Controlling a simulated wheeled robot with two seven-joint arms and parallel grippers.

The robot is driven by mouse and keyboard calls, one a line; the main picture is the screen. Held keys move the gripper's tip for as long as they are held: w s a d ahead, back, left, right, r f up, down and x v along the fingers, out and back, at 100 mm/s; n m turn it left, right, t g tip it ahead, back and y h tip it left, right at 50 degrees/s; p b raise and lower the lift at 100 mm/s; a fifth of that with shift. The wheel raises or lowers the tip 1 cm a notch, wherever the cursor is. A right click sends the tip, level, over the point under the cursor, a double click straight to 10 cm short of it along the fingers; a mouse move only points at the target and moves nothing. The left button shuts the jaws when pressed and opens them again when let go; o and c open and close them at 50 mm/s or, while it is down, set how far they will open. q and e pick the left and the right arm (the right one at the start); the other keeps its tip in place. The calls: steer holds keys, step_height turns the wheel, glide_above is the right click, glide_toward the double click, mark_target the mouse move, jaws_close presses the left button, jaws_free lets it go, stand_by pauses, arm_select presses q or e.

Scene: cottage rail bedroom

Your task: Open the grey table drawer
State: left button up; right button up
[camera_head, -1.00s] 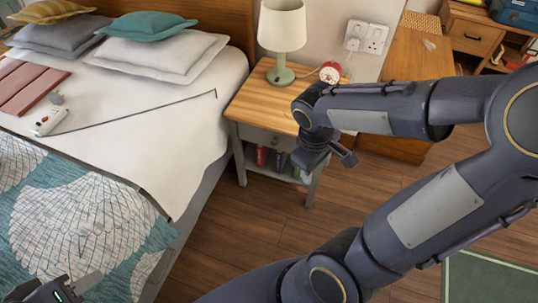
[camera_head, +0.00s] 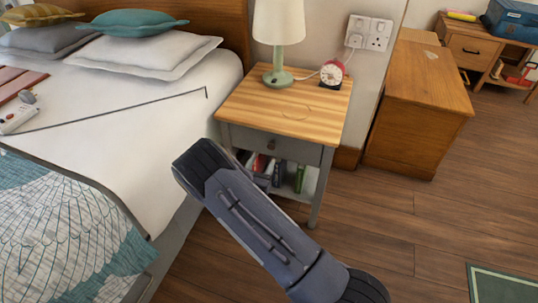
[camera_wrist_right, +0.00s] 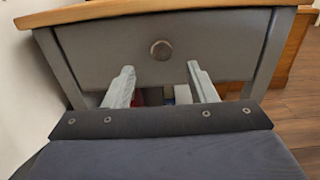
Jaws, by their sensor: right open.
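The small bedside table (camera_head: 262,111) has a wooden top and grey frame. Its grey drawer (camera_head: 300,150) looks shut, with a round dark knob (camera_head: 271,145) at the middle of its front. In the right wrist view the drawer front (camera_wrist_right: 110,62) and knob (camera_wrist_right: 161,50) face me straight on. My right gripper (camera_wrist_right: 160,66) is open and empty, its two pale fingers spread either side of and slightly below the knob, apart from it. My left gripper is out of view.
Books (camera_head: 279,173) fill the shelf below the drawer. The bed (camera_head: 110,120) is close on the left. A wooden cabinet (camera_head: 420,100) stands right; floor (camera_head: 400,230) between is clear.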

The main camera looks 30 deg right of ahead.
mark_target(271, 146)
steer(key=b+x, duration=0.1)
steer(key=x, duration=0.6)
steer(key=shift+s, duration=0.15)
jaws_close()
